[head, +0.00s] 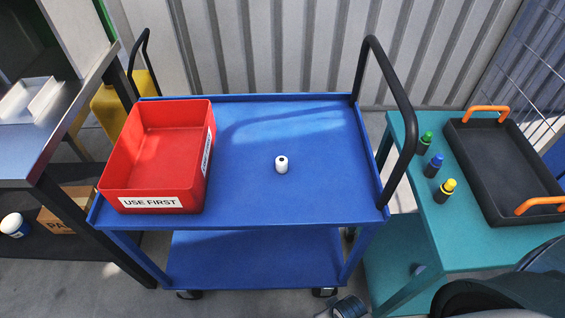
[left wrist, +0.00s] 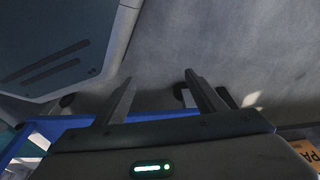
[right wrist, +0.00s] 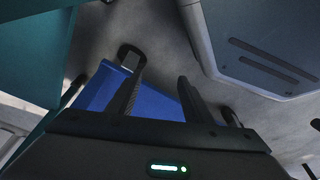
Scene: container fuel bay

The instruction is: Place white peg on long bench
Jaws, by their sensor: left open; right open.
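A grey metal-topped bench (head: 60,117) is at the left edge of the head view, and a teal bench (head: 462,235) is at the right; I cannot tell which is the long bench. My left gripper (left wrist: 160,80) is open and empty above the floor in the left wrist view. My right gripper (right wrist: 158,77) is open and empty in the right wrist view, with blue cart parts beyond its fingers. Neither gripper is at the peg.
A red bin (head: 155,155) marked "USE FIRST" fills the cart's left side. A black handle (head: 408,115) rises at its right end. Green, blue and yellow-topped bottles (head: 433,167) and a dark tray (head: 500,168) with orange handles stand on the teal bench. A pale tray (head: 30,98) sits on the metal top.

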